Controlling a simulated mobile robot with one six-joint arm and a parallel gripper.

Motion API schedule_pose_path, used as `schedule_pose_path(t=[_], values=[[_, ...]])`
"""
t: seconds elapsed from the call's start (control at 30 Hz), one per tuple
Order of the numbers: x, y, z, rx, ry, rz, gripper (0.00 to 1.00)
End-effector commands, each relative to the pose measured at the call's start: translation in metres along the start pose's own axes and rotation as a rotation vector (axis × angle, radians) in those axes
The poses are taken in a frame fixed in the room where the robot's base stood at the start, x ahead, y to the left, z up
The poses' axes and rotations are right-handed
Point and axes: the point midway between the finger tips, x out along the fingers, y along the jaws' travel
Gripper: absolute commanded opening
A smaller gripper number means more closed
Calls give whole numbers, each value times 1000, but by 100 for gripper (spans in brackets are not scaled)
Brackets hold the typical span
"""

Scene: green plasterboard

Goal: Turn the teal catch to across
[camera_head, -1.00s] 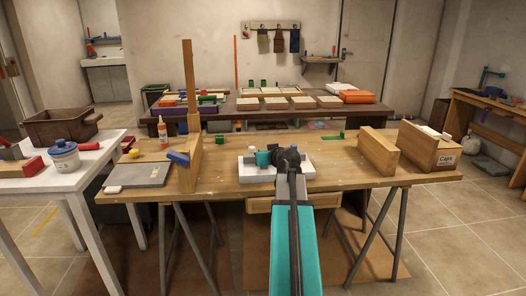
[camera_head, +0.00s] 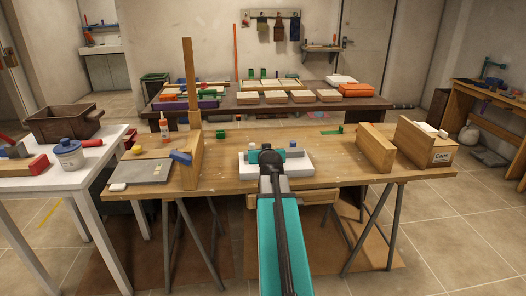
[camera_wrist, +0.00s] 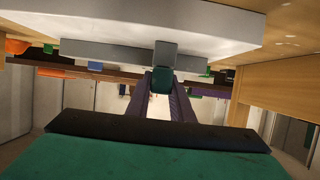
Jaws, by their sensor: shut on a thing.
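The teal catch (camera_head: 254,156) is on a white base (camera_head: 302,164) on the wooden workbench. My gripper (camera_head: 267,155) covers much of it in the head view, so its exact angle is hard to tell there. In the wrist view the teal catch (camera_wrist: 160,80) shows between my dark fingers, which are shut on it. A grey post (camera_wrist: 166,54) stands between the catch and the white base in that view. A small blue-topped piece (camera_head: 292,145) is on the base, right of my gripper.
A wooden upright (camera_head: 188,85) with a blue piece (camera_head: 181,157) stands left on the bench. A wooden block (camera_head: 374,150) and a carton (camera_head: 428,149) stand right. A small green block (camera_head: 221,134) lies behind the base. Bench surface beside the base is clear.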

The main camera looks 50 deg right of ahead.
Motion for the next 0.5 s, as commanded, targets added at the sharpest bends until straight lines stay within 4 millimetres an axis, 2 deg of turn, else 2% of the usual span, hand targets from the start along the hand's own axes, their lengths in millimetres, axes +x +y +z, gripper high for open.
schedule_pose_path(t=[0.4,0.43,0.5], values=[[0,-1,1,3,-2,1,0],[0,-1,1,3,-2,1,24],[0,-1,1,2,-2,1,36]])
